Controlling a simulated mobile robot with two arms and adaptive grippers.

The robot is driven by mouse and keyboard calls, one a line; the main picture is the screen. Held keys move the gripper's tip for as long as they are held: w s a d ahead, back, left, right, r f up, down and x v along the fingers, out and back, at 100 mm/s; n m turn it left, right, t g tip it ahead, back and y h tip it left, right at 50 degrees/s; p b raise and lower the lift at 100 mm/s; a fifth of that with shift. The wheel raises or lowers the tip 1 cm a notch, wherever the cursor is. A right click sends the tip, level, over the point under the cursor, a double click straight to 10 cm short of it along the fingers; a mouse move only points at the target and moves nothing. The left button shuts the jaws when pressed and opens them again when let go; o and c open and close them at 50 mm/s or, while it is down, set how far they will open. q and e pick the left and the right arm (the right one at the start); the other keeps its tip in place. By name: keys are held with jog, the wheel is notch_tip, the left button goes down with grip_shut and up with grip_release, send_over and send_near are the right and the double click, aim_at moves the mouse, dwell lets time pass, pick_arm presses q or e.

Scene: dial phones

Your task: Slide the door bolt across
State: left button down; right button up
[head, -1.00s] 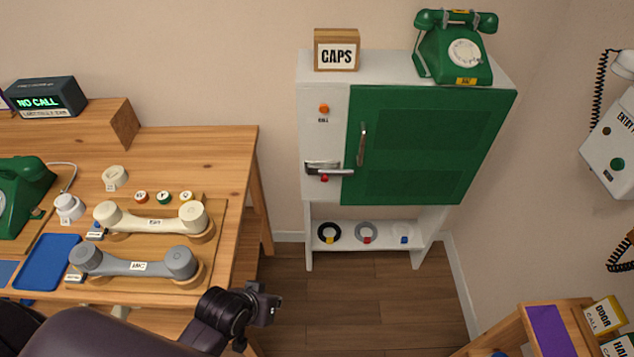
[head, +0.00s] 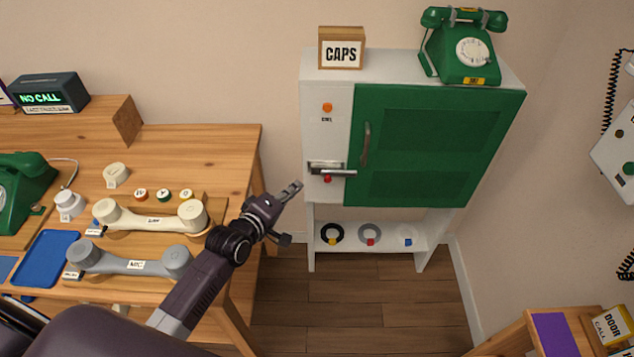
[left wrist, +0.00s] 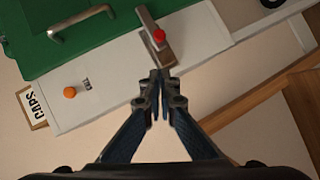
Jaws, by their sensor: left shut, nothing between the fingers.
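The door bolt (head: 332,170) is a metal bar on the left front of a white cabinet (head: 318,144) with a green door (head: 437,143). It lies across the gap between the white panel and the door. In the left wrist view the bolt (left wrist: 148,27) shows beyond my fingertips, with a red dot beside it. My left gripper (head: 295,187) is shut and empty, just left of and below the bolt in the head view. The closed fingers (left wrist: 160,76) point at the bolt's near end in the left wrist view; I cannot tell whether they touch it. My right gripper is not in view.
A vertical handle (head: 366,144) is on the door, and an orange button (head: 327,107) is above the bolt. A green phone (head: 463,48) and a CAPS sign (head: 341,49) stand on top. The wooden desk (head: 210,140) with handsets is at left.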

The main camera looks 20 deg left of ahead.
aim_at(329, 179)
pick_arm(q)
jog(key=w+d+f, duration=0.1)
jog(key=w, duration=0.1)
jog(key=w+d+f, duration=0.1)
jog(key=w, duration=0.1)
jog(key=w+d+f, duration=0.1)
jog(key=w, duration=0.1)
jog(key=shift+w+d+f, duration=0.1)
jog(key=shift+w+d, duration=0.1)
jog(key=shift+w, duration=0.1)
jog(key=shift+w+d+f, duration=0.15)
jog(key=shift+d+f, duration=0.05)
jog(key=shift+d, duration=0.15)
jog(key=shift+w+d+f, duration=0.1)
jog(key=shift+w+d, duration=0.1)
jog(key=shift+d, duration=0.35)
jog(key=shift+w+d, duration=0.2)
jog(key=shift+d, duration=0.35)
